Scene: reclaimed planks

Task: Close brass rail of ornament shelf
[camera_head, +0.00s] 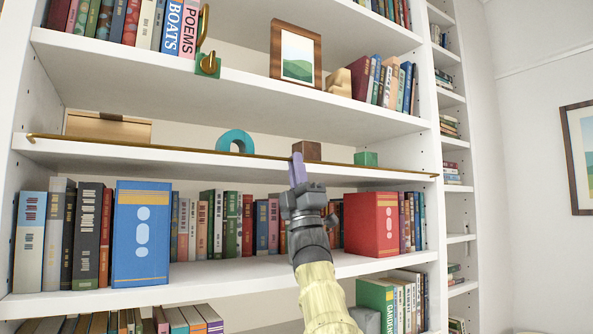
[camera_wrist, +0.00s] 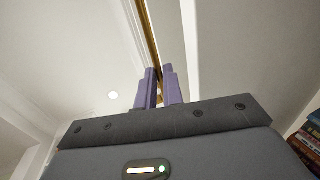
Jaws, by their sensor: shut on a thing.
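The brass rail (camera_head: 200,151) is a thin bar running along the front edge of the ornament shelf (camera_head: 180,162), from the left upright to the right one. My gripper (camera_head: 298,158) is at the rail, right of the shelf's middle, with its purple fingers pointing up. In the wrist view, the rail (camera_wrist: 149,38) runs down between the two fingertips (camera_wrist: 160,72), and the fingers are shut on it. Behind the rail stand a tan box (camera_head: 108,127), a teal arch (camera_head: 235,141), a brown block (camera_head: 307,150) and a green block (camera_head: 366,158). The fingers partly hide the brown block.
The shelf above holds books, a framed picture (camera_head: 296,55) and a brass hook on a green base (camera_head: 208,64). The shelf below holds many books, including a large blue one (camera_head: 141,234) and a red one (camera_head: 371,224). My arm reaches up in front of that lower shelf.

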